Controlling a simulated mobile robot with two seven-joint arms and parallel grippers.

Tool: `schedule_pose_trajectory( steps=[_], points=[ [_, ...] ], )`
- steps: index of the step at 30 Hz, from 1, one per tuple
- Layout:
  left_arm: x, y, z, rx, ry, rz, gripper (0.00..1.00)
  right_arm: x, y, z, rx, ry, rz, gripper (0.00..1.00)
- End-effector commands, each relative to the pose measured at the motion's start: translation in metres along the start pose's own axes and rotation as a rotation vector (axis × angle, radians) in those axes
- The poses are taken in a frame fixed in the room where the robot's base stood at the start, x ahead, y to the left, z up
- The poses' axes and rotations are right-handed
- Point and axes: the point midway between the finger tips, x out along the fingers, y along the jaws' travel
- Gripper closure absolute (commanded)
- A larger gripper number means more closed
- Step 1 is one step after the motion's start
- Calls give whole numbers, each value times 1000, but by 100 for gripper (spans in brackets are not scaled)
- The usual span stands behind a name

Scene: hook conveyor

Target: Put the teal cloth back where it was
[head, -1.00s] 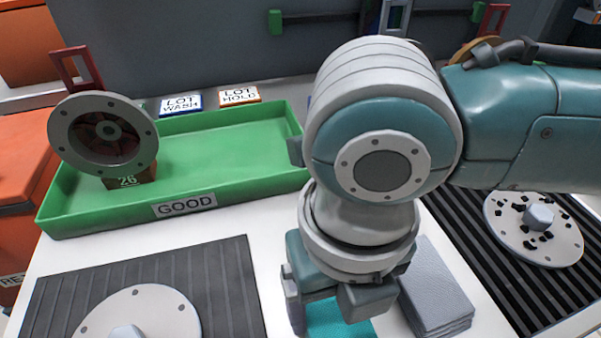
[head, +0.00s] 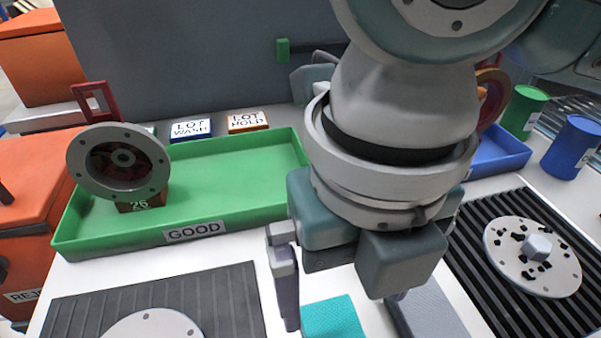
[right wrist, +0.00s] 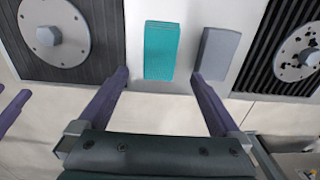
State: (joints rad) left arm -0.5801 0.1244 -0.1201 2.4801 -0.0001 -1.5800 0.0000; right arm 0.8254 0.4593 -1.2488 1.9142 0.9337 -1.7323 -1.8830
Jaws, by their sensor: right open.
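The teal cloth (head: 332,318) lies flat on the white table, between the grey ribbed mat and the grey cloth stack. It also shows whole in the right wrist view (right wrist: 160,50), left of the grey stack. My right gripper (head: 345,305) is open and empty, raised above the table, with its fingers apart around the cloth's line of sight. In the right wrist view its purple fingers (right wrist: 165,75) stand wide apart, and nothing is between them. My left gripper is not in the head view.
A grey cloth stack (head: 428,308) lies right of the teal cloth. A grey mat (head: 225,290) with a flanged disc is on the left, a black ribbed mat (head: 480,235) with a speckled disc on the right. A green GOOD tray (head: 240,170) and a blue tray (head: 500,155) stand behind.

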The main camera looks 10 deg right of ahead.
Motion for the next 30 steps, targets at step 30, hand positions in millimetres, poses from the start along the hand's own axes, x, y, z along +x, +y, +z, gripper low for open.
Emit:
schedule_pose_trajectory(
  steps=[30],
  points=[
    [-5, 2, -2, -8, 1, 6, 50, 22, -78, -70, 2800, 55, 491, 0]
  ],
)
